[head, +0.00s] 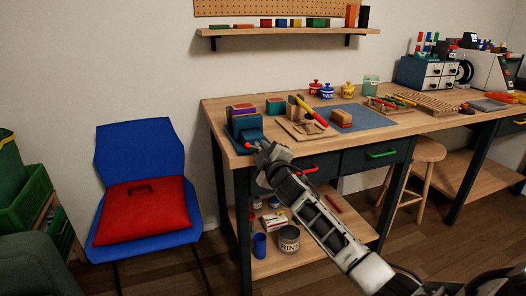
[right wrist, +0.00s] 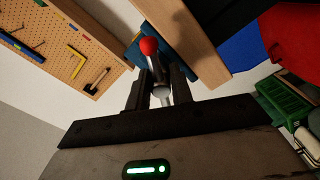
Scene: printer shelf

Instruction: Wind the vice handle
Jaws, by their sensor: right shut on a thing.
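The blue vice (head: 246,125) stands at the left front corner of the workbench, with colored blocks at its top. My right gripper (head: 262,148) reaches up to the bench's front edge, just below and in front of the vice. In the right wrist view, my right gripper (right wrist: 160,95) is shut on the vice handle, whose red knob (right wrist: 149,46) sticks out past the fingertips. A grey metal part of the handle (right wrist: 161,92) shows between the fingers. The vice's blue body (right wrist: 131,52) is partly hidden behind the bench edge and fingers. My left gripper is out of view.
The wooden workbench (head: 425,118) carries a blue mat (head: 372,118), blocks, tools and small pots. A blue chair (head: 140,150) with a red cushion (head: 143,212) stands to the left. A stool (head: 428,152) stands at the right. Drawers and a lower shelf lie beneath the bench top.

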